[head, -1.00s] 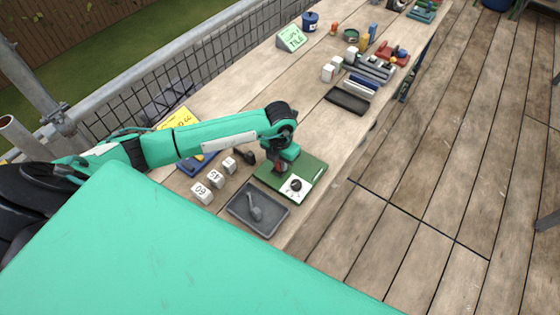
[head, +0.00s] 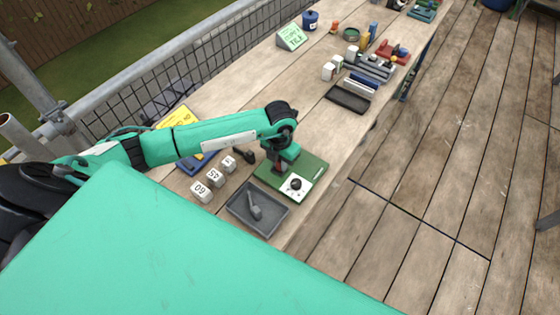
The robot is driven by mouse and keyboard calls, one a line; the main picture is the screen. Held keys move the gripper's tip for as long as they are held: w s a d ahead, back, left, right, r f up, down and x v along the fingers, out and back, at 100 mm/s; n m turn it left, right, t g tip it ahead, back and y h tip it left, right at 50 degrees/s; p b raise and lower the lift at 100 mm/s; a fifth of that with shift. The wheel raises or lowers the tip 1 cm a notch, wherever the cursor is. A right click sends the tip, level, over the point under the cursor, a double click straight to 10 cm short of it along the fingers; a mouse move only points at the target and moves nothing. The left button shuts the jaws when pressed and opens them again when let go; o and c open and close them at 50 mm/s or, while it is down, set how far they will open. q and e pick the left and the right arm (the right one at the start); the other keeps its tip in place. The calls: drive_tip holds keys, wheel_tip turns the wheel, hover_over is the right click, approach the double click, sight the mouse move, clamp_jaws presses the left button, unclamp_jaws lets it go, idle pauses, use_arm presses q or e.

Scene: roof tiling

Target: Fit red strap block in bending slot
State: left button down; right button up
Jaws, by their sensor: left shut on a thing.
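My left gripper (head: 278,166) is over the back left part of a green bending device (head: 311,170) on the bench. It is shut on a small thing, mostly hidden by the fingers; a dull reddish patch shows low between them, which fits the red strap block. My right gripper is out of view.
A grey tray (head: 236,206) holding a dark grey tool (head: 254,207) lies in front of the device. Several white numbered cubes (head: 201,192) stand to its left. A black tray (head: 347,99) and other parts stand farther back. Bare bench lies between.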

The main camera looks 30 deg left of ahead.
use_arm(q)
drive_tip(key=c, duration=1.3)
unclamp_jaws()
drive_tip(key=shift+o, duration=0.2)
drive_tip(key=shift+r+p, duration=0.7)
drive_tip(key=shift+r, duration=0.4)
drive_tip(key=shift+r+p, duration=1.35)
drive_tip(key=shift+r, duration=1.1)
